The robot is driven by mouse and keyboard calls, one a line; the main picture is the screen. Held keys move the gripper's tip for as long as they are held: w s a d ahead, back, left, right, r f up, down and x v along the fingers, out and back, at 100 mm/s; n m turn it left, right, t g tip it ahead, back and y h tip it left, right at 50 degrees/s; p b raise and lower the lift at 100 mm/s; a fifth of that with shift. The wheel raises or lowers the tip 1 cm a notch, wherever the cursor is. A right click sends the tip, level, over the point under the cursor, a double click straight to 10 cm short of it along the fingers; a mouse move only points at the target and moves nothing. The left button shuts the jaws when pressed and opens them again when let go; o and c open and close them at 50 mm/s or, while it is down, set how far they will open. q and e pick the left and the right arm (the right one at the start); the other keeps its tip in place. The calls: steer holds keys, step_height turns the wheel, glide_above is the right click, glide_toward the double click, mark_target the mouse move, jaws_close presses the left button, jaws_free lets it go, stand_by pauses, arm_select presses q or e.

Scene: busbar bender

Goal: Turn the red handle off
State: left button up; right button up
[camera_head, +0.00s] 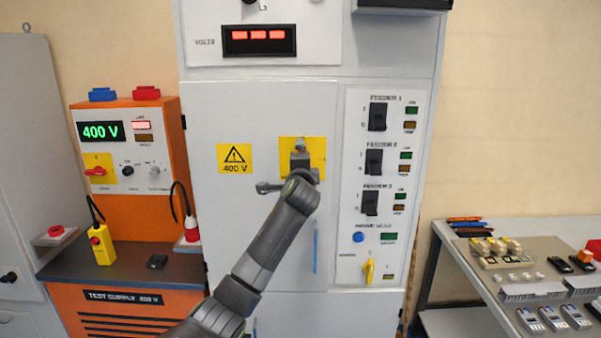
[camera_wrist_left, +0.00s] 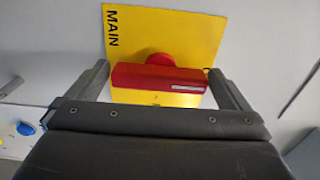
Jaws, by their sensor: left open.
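The red handle (camera_wrist_left: 158,77) is a bar with a round red hub, mounted on a yellow plate (camera_wrist_left: 190,25) marked MAIN. In the left wrist view the bar lies across the picture, between the two fingers of my left gripper (camera_wrist_left: 159,70). The gripper is open, with one finger near each end of the bar; I cannot tell whether they touch it. In the head view my left gripper (camera_head: 287,170) is in front of the yellow plate (camera_head: 317,146) on the grey cabinet and hides the handle. My right gripper is not in view.
The grey cabinet (camera_head: 225,115) has a feeder panel (camera_head: 391,115) right of my arm and a vertical blue bar (camera_head: 316,245) below. An orange test supply (camera_head: 160,225) with another red knob (camera_head: 96,171) stands left. A cluttered bench (camera_head: 455,255) stands right.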

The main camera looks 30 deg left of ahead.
arm_select(q)
steer(key=b+v, duration=0.4)
steer(key=v, duration=1.3)
steer(key=shift+d+b, duration=0.2)
steer(key=shift+b, duration=0.15)
steer(key=shift+f, duration=0.1)
